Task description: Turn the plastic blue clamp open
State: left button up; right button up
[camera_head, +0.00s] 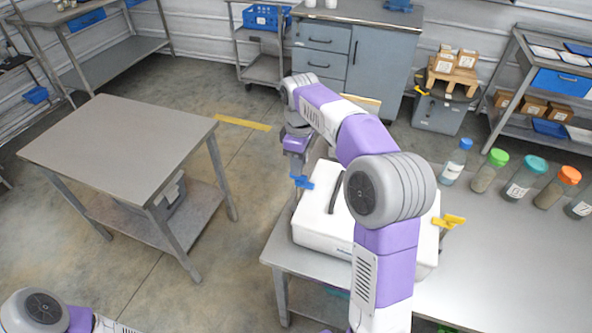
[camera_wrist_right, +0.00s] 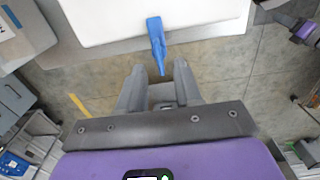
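The blue clamp (camera_head: 303,182) sticks out from the left side of the white hopper box (camera_head: 310,222) on the workbench. In the right wrist view the blue clamp (camera_wrist_right: 156,40) lies over the box's edge, its narrow end pointing toward my gripper. My right gripper (camera_head: 296,172) is at the clamp, outside the box. In the wrist view its two fingers (camera_wrist_right: 159,76) are apart, with the clamp's narrow end at the gap between the tips. I cannot tell whether they touch it. My left arm shows only at the lower left in the head view; its gripper is out of view.
A yellow clamp (camera_head: 449,221) sits on the box's right side. Several capped bottles (camera_head: 490,170) stand along the bench's back edge. A bare grey table (camera_head: 120,140) stands apart on the left, with open floor between. My right arm hides part of the box.

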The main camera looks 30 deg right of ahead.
aim_at(302, 180)
notch_tip(302, 180, down, 4)
jog(key=shift+w+f+b, duration=0.1)
jog(key=shift+b, duration=0.55)
grip_shut()
